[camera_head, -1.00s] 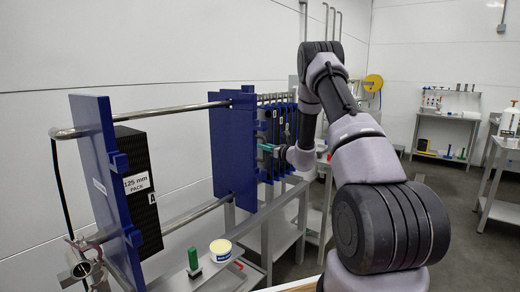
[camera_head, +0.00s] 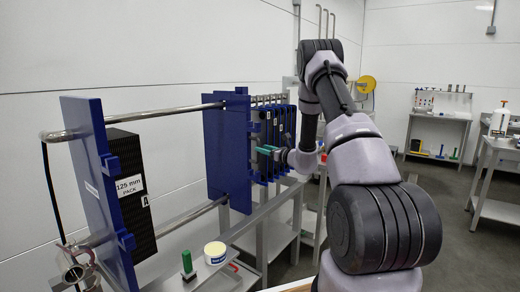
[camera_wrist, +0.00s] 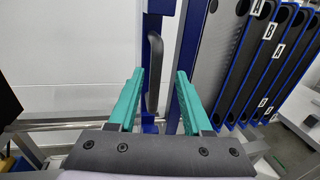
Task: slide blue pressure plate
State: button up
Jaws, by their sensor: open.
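The blue pressure plate (camera_head: 226,150) hangs upright on two steel rails, between the blue end plate and the plate pack. A dark vertical handle (camera_wrist: 155,72) shows against its blue structure in the wrist view. My gripper (camera_head: 262,151) has teal fingers and is at the plate's right side, by the pack. In the wrist view my gripper (camera_wrist: 160,80) is open, with one finger on each side of the handle's lower end. The handle appears beyond or between the tips; I cannot tell whether they touch it.
A blue end plate (camera_head: 97,190) stands at left with a black "125 mm" pack (camera_head: 130,175) behind it. Several lettered plates (camera_wrist: 262,65) hang right of the gripper. A green-handled tool (camera_head: 187,264) and a tub (camera_head: 215,252) sit on the bench below.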

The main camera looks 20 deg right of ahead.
jog(key=v, duration=0.7)
jog(key=shift+s, duration=0.15)
jog(key=shift+d, duration=0.15)
jog(key=s+a+r+n+g+y, duration=0.5)
jog(key=s+a+r+n+g, duration=0.5)
jog(key=s+a+r+n, duration=0.6)
jog(key=s+a+r+n+g+h, duration=0.1)
jog(key=s+a+r+n+h, duration=0.1)
jog(key=s, duration=0.5)
jog(key=s+a+r+n+g+h, duration=0.1)
jog(key=s+a+n+g+h, duration=0.15)
jog(key=s, duration=0.45)
jog(key=s+d+r+n+t+h, duration=0.3)
jog(key=s+d+n+h, duration=0.3)
jog(key=s, duration=0.3)
jog(key=shift+s+d+r+t, duration=0.2)
jog(key=shift+s+d+t, duration=0.2)
jog(key=shift+d+t, duration=0.35)
